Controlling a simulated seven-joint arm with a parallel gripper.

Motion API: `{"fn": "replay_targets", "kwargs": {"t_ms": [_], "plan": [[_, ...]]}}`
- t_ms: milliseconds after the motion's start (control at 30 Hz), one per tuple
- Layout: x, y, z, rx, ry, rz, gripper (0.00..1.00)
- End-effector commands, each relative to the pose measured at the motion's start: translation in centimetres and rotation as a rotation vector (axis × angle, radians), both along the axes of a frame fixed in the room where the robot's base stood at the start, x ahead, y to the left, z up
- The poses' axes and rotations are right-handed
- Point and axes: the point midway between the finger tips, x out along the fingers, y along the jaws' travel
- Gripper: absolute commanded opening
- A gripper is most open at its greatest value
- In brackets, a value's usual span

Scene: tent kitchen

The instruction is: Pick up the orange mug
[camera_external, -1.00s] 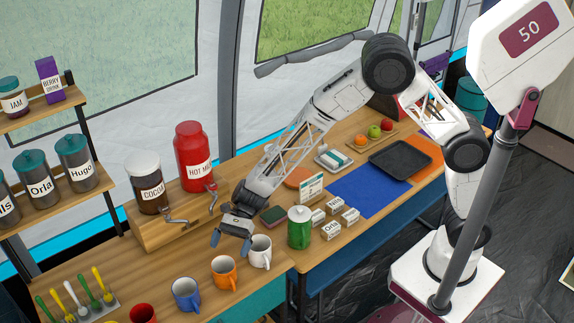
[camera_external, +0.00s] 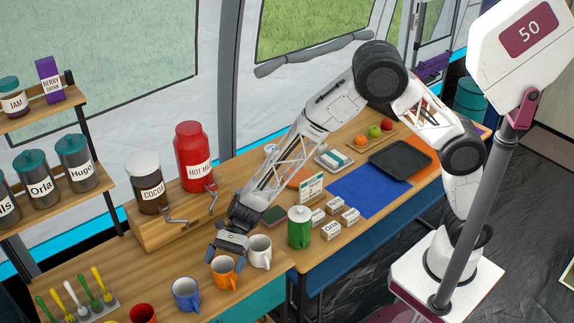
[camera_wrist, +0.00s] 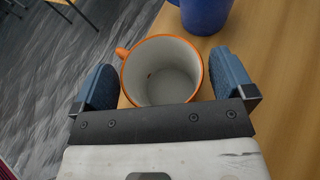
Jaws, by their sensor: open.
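The orange mug (camera_external: 224,273) stands upright near the front edge of the wooden counter, between a blue mug (camera_external: 186,294) and a white mug (camera_external: 260,251). My gripper (camera_external: 226,258) is open right above it, covering part of its rim. In the wrist view the orange mug (camera_wrist: 162,72) lies between the two blue fingers of my gripper (camera_wrist: 168,85), with its white inside and orange rim showing. Its handle points to the upper left there. I cannot tell whether either finger touches it.
The blue mug (camera_wrist: 206,14) is close beyond the orange one in the wrist view. A red mug (camera_external: 143,314) stands at the lower left, and a green canister (camera_external: 299,228) to the right. A wooden stand (camera_external: 172,222) with dispensers is behind.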

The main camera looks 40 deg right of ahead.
Motion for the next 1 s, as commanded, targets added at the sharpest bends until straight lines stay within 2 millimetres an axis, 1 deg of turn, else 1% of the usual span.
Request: {"fn": "replay_targets", "kwargs": {"t_ms": [133,633,1000], "plan": [[-0.18,0.37,-0.15,0.0,0.0,-0.001,1.0],[-0.18,0.36,-0.16,0.001,-0.001,-0.001,1.0],[-0.18,0.35,-0.14,0.001,-0.001,-0.001,0.44]]}}
